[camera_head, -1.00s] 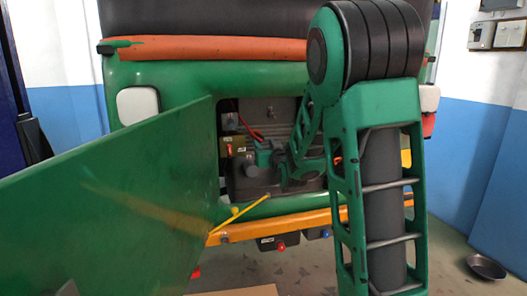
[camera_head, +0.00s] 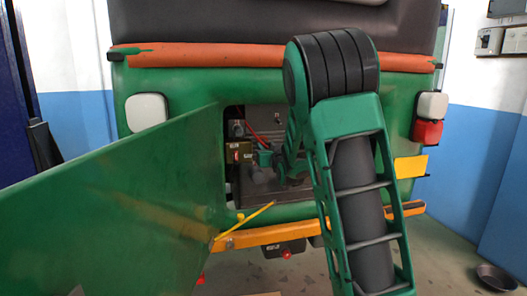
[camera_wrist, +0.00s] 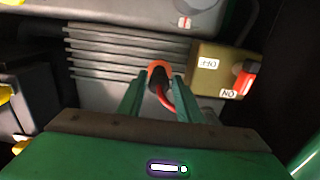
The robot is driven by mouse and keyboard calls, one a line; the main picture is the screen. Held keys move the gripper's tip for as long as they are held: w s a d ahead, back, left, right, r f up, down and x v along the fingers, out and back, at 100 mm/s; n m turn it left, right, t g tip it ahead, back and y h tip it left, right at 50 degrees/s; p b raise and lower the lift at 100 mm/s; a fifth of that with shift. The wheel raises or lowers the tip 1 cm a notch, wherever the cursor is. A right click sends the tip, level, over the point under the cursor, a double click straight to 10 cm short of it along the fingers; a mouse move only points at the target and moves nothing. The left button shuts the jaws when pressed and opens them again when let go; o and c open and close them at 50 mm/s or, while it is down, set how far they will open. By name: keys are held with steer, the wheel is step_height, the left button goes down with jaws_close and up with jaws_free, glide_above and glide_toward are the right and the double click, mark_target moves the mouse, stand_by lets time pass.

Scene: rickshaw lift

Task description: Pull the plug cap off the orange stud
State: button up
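My gripper (camera_wrist: 160,84) reaches into the open rear compartment of the green rickshaw (camera_head: 190,88). In the wrist view its two green fingers stand apart. A small orange-red arched piece with a dark middle (camera_wrist: 159,67) shows between the tips, with a red cable (camera_wrist: 165,98) curving below it. I cannot tell whether the fingers touch the piece, or which part is plug cap and which is stud. In the head view my gripper (camera_head: 265,159) is small and partly hidden by my arm, and the cap cannot be made out.
A tan switch box (camera_wrist: 218,70) marked ON and OFF, with a red switch, sits close on the right in the wrist view. Grey ribbed metal (camera_wrist: 100,50) lies behind the fingers. In the head view a large green panel (camera_head: 110,210) stands left of the compartment.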

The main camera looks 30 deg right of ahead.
mark_target(267, 146)
steer(key=c, duration=0.6)
steer(key=shift+o, duration=0.2)
steer(key=shift+s+a, duration=0.1)
steer(key=shift+s, duration=0.1)
steer(key=shift+v, duration=1.85)
steer(key=shift+s+r, duration=0.1)
steer(key=shift+r, duration=0.05)
